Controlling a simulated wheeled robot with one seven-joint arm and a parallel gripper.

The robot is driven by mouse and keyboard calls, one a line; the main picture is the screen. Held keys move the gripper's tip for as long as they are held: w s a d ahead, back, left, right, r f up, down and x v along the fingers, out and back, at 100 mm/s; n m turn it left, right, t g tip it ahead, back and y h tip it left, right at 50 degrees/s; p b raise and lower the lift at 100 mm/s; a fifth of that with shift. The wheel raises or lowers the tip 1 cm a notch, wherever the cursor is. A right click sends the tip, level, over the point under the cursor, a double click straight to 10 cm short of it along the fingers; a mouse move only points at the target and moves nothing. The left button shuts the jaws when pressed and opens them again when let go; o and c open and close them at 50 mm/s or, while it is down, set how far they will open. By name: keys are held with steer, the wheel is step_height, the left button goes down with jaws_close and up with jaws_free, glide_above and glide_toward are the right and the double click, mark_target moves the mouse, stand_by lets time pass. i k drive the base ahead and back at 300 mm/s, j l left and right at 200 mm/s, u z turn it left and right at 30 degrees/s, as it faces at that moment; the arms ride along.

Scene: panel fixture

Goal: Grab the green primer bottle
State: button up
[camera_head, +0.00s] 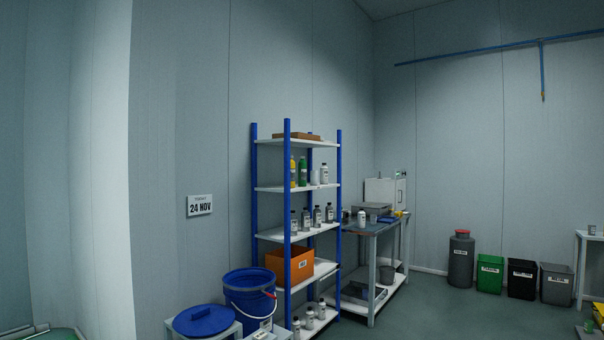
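A green bottle (302,171) stands upright on the second shelf from the top of the blue-posted shelf rack (288,240). A yellow bottle (293,172) stands close on its left. A small white item (314,177) and a grey-white bottle (324,173) stand on its right. The label on the green bottle is too small to read. My gripper is not in view.
A blue bucket (250,297) and a round blue lid (203,321) stand in front of the rack at left. A workbench (373,228) adjoins its right side. Several bins, including a green one (489,274), line the right wall. Open floor (450,315) lies at right.

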mark_target(302, 164)
steer(key=i+j+u, duration=0.1)
steer(key=i+j, duration=0.6)
steer(key=i, duration=0.3)
steer(key=i+j, duration=0.15)
steer(key=i, duration=0.25)
steer(key=i+j, duration=0.15)
steer(key=i, duration=0.3)
steer(key=i+j, duration=0.2)
steer(key=i, duration=0.2)
steer(key=i+l+z, duration=0.1)
steer(key=i+z, duration=0.65)
steer(key=i, duration=0.15)
steer(key=i+j+z, duration=0.2)
steer(key=i+z, duration=0.15)
steer(key=i+l+u, duration=0.1)
steer(key=i, duration=0.35)
steer(key=i+l+u, duration=0.1)
steer(key=i, duration=0.35)
